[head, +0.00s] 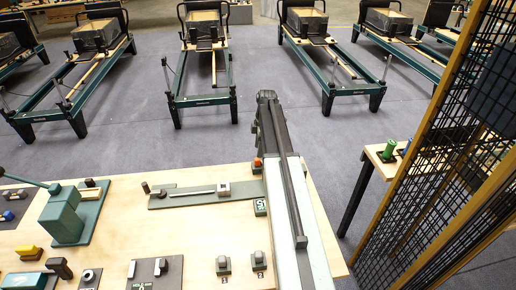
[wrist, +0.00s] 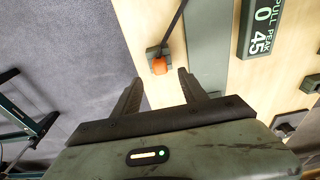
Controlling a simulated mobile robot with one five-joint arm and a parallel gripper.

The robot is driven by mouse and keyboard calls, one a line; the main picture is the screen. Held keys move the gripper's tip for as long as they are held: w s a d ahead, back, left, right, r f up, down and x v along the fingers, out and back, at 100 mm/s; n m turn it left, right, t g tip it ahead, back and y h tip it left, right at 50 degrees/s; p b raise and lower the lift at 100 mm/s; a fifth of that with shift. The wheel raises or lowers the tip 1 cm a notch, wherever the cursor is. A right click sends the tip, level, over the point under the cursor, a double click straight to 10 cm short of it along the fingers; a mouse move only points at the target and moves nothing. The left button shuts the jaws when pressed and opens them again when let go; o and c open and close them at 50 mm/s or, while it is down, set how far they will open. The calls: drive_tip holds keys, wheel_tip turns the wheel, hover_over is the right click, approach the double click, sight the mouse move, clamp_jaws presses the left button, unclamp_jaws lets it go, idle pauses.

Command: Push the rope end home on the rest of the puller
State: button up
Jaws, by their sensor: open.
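The orange rope end (wrist: 160,67) sits against a small grey-green rest (wrist: 152,51) near the table edge in the wrist view. A dark rope (wrist: 174,25) runs from it toward the top. I cannot tell how far it is seated on the rest. The orange end (head: 257,162) also shows in the head view, just left of my arm. The puller's green rail (head: 190,198) lies on the table, with a lit display (wrist: 261,28) beside it. My gripper (wrist: 159,77) is open and empty. Its fingertips stand apart, one on each side of the rope end in the picture.
A green clamp-like device (head: 66,215) and several small blocks stand on the wooden table (head: 125,212). A wire mesh screen (head: 440,170) and a side table (head: 385,165) stand at the right. Reformers (head: 205,75) line the floor beyond; the floor between is clear.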

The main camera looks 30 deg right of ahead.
drive_tip(key=shift+r, duration=0.3)
idle(0.5)
drive_tip(key=s+a+n, duration=0.1)
drive_tip(key=a+n, duration=0.1)
drive_tip(key=a, duration=2.4)
drive_tip(key=s+a+m+h, duration=0.1)
drive_tip(key=s+a+m, duration=0.8)
drive_tip(key=s+m, duration=0.4)
drive_tip(key=shift+s+m+g, duration=0.2)
drive_tip(key=shift+m+g, duration=0.1)
drive_tip(key=shift+m, duration=0.6)
drive_tip(key=shift+a+f, duration=0.1)
